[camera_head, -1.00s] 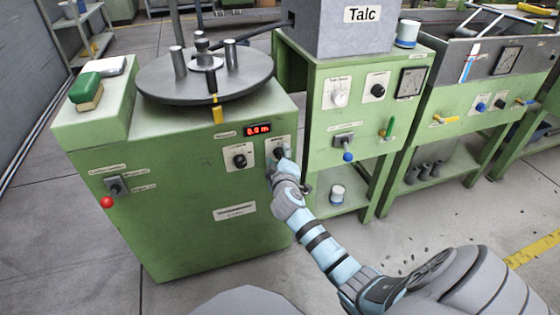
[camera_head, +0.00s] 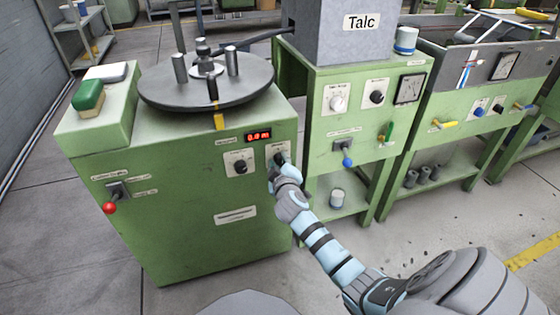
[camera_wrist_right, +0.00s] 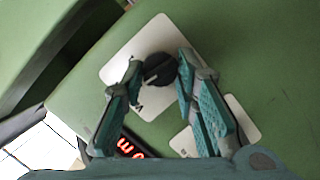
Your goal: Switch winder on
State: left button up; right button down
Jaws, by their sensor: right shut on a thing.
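The winder is a green cabinet (camera_head: 170,225) with a round grey turntable (camera_head: 160,92) on top. Its red display (camera_head: 258,136) reads 0.0 m. Below the display are a left black knob (camera_head: 240,167) and a right black knob (camera_head: 279,158), each on a white plate. My right gripper (camera_head: 280,166) is at the right knob. In the right wrist view, the fingers of my right gripper (camera_wrist_right: 160,70) are on either side of the black knob (camera_wrist_right: 159,71), closed on it. A lever with a red ball (camera_head: 109,208) is on the winder's left side. My left gripper is not in view.
A green machine with a grey box marked Talc (camera_head: 362,22) stands to the right, with knobs, a gauge and a blue-ball lever (camera_head: 347,162). A green-backed brush (camera_head: 88,96) lies on the winder's left top. Floor is clear in front.

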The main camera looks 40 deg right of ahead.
jog(key=m+p, duration=0.1)
jog(key=m+y+p, duration=0.2)
jog(key=shift+s+d+r+m, duration=0.1)
jog(key=shift+d+r+m, duration=0.15)
jog(key=shift+m, duration=0.15)
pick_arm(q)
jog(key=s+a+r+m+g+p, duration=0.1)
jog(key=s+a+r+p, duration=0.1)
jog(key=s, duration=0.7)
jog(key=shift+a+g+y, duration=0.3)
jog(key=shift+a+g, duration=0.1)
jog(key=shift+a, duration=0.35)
pick_arm(e)
jog(key=shift+d+f+m+t+y, duration=0.15)
jog(key=shift+m+t+y, duration=0.35)
jog(key=shift+m+y, duration=0.9)
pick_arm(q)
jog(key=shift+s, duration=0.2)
pick_arm(e)
jog(key=shift+m+h, duration=0.4)
jog(key=shift+m, duration=0.1)
jog(key=c, duration=1.3)
grip_release()
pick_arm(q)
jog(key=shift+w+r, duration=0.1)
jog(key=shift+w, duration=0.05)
pick_arm(e)
jog(key=shift+s, duration=0.15)
jog(key=v, duration=1.2)
